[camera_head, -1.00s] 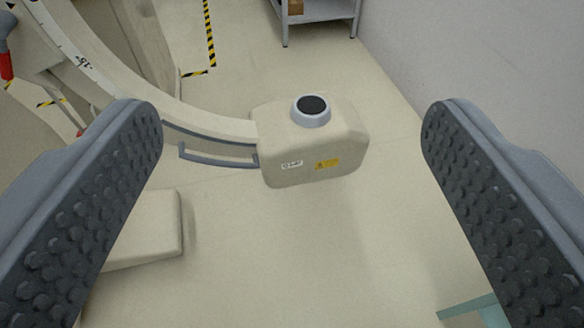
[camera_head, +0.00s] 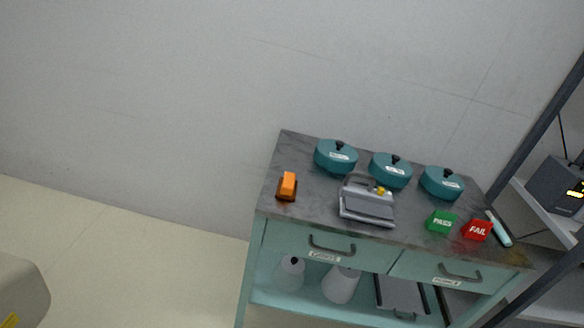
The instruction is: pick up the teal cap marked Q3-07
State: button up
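Three teal caps with black knobs stand in a row along the back of a cart's grey top: a left cap (camera_head: 335,158), a middle cap (camera_head: 390,172) and a right cap (camera_head: 441,184). Each has a small white label on its front. The labels are too small to read, so I cannot tell which cap is Q3-07. My gripper is not in view now.
The teal cart (camera_head: 315,243) has drawers and a lower shelf with white cones. On its top are an orange block (camera_head: 287,186), a grey device (camera_head: 367,206), a green PASS block (camera_head: 440,221) and a red FAIL block (camera_head: 477,230). A rack (camera_head: 530,140) stands close right.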

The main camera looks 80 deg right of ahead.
aim_at(443, 184)
jog(key=z, duration=2.65)
jog(key=k, duration=0.9)
jog(key=i, duration=0.9)
jog(key=u, duration=0.05)
